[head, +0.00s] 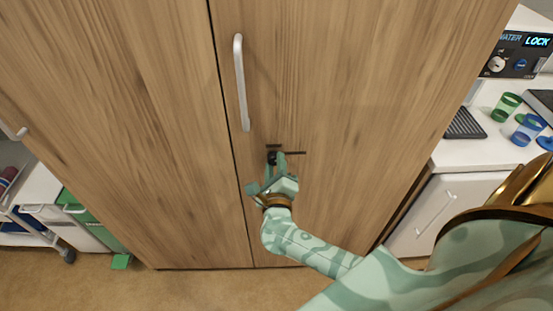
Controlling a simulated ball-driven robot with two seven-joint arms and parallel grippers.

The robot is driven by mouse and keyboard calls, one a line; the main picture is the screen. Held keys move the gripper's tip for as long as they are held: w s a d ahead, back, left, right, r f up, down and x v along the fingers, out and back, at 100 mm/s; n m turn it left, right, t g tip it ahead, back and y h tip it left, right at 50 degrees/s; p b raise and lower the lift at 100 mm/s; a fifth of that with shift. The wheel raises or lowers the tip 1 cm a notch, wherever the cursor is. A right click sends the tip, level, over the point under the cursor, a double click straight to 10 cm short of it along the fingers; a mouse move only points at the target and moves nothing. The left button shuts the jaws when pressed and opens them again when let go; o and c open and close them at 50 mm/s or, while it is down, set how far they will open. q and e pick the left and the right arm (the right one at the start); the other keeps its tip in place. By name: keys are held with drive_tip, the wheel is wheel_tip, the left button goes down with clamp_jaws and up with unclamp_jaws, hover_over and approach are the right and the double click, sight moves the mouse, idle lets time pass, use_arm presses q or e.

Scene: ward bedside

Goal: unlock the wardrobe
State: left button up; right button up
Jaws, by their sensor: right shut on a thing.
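The wardrobe (340,75) has two wooden doors, both closed, with a dark seam between them. A metal bar handle (241,80) stands upright on the right door near the seam. Below it is the lock, a small dark fitting (272,146). My right gripper (273,163) is at the lock, shut on a small dark piece that looks like the key. The fingers hide most of the key, so I cannot tell how far it is in or how it is turned. My left gripper is not in view.
At right, a white counter (448,151) holds green and blue cups (506,107) and a dark ribbed tray (465,124). A panel reading LOCK (520,55) stands behind. At left is a white trolley (40,190) and a green bin (95,215). Floor (200,290) in front is clear.

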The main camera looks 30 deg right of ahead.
drive_tip(key=n+p, duration=0.3)
drive_tip(key=n, duration=0.1)
drive_tip(key=shift+r+p, duration=0.2)
drive_tip(key=shift+p, duration=0.1)
drive_tip(key=shift+f+n+p, duration=0.15)
drive_tip(key=shift+n+p, duration=0.85)
drive_tip(key=shift+n, duration=0.7)
drive_tip(key=o, duration=1)
drive_tip(key=shift+c, duration=0.2)
drive_tip(key=v, duration=1.6)
drive_tip(key=shift+s, duration=0.2)
